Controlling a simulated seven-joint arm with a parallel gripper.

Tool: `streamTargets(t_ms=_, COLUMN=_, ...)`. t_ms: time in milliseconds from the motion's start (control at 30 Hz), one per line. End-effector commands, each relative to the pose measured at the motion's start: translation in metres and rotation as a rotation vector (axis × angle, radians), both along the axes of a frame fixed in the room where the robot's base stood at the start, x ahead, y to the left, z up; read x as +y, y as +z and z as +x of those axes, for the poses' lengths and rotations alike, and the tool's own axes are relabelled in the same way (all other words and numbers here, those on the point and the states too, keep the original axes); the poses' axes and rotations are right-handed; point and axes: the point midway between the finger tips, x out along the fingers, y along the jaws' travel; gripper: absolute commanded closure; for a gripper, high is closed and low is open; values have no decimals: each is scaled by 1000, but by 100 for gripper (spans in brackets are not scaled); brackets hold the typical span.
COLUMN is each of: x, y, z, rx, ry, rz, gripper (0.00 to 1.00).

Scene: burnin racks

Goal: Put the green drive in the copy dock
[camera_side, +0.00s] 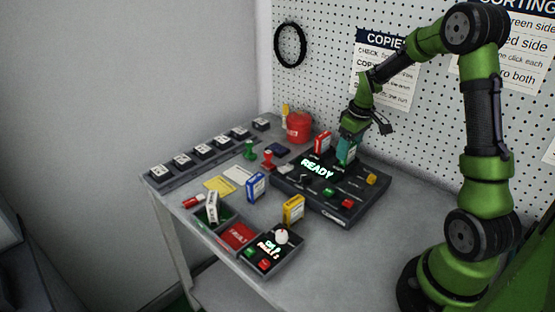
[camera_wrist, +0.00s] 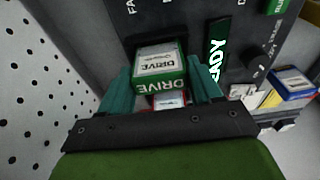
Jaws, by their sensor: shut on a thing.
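The green drive (camera_wrist: 160,72) has a white label and green edges reading DRIVE. It sits between the teal fingers of my gripper (camera_side: 347,150), which is shut on it. The copy dock (camera_side: 318,192) is a dark console with a lit READY screen (camera_side: 317,168); the screen also shows in the wrist view (camera_wrist: 216,55). A dark slot edge (camera_wrist: 160,42) shows beside the drive in the wrist view. How deep the drive sits is hidden. A red drive (camera_side: 322,143) stands upright at the dock's back left.
A blue drive (camera_side: 256,186) and a yellow drive (camera_side: 293,208) stand left of and before the dock. The pegboard wall (camera_side: 330,75) rises close behind.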

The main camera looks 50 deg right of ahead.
Motion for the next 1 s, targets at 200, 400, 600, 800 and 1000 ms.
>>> streamTargets(t_ms=200, x=0, y=-2, z=0, rx=0, ry=0, rz=0, gripper=69)
streamTargets(t_ms=400, x=0, y=-3, z=0, rx=-1, ry=0, rz=0, gripper=27)
streamTargets(t_ms=600, x=0, y=-3, z=0, rx=0, ry=0, rz=0, gripper=6)
streamTargets(t_ms=800, x=0, y=-3, z=0, rx=0, ry=0, rz=0, gripper=0)
streamTargets(t_ms=1000, x=0, y=-3, z=0, rx=0, ry=0, rz=0, gripper=0)
